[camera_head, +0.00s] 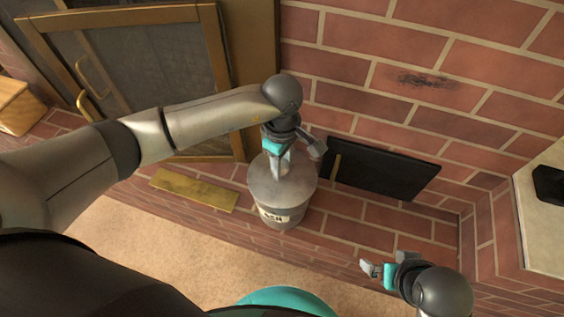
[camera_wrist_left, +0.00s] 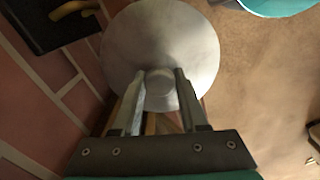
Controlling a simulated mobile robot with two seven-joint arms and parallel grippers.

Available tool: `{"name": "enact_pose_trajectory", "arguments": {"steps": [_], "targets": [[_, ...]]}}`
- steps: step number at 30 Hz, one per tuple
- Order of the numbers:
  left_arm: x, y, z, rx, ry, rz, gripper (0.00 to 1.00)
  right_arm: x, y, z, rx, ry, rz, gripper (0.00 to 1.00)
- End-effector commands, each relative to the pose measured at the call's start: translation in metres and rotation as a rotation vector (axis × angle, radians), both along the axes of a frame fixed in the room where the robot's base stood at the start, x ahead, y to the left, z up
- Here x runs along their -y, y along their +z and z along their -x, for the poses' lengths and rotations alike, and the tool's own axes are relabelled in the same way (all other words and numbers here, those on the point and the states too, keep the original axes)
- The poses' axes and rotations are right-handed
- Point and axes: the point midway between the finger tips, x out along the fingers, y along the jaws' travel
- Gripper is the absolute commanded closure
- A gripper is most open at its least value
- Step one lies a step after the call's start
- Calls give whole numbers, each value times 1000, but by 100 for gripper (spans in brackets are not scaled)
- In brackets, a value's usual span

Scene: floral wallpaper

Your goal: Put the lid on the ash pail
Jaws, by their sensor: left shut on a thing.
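The grey ash pail (camera_head: 279,216), with an "ASH" label on its front, stands on the brick hearth. The round grey metal lid (camera_head: 299,190) is over the pail's mouth and looks level and roughly centred. I cannot tell whether it touches the rim all round. My left gripper (camera_head: 284,172) points down from above and is shut on the lid's knob. In the left wrist view the lid (camera_wrist_left: 160,40) hides the pail, and its knob (camera_wrist_left: 160,82) sits between the two fingers. My right gripper (camera_head: 380,270) is low at the right, away from the pail; its opening is unclear.
A black panel (camera_head: 381,168) leans against the brick wall just right of the pail. A brass-coloured plate (camera_head: 193,190) lies to the left. A framed fireplace door (camera_head: 130,70) stands behind my left arm. Brick hearth is clear right of the pail.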

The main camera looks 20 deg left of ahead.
Motion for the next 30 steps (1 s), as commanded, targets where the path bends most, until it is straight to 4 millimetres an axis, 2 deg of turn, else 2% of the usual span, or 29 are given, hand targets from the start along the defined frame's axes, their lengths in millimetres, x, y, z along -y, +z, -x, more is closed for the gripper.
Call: {"name": "enact_pose_trajectory", "arguments": {"steps": [26,27,30], "targets": [[0,-1,0,0,0,0,100,0,-1,0,1,0,0,0],[0,-1,0,0,0,0,54,0,-1,0,1,0,0,0],[0,-1,0,0,0,0,43,0,-1,0,1,0,0,0]]}}
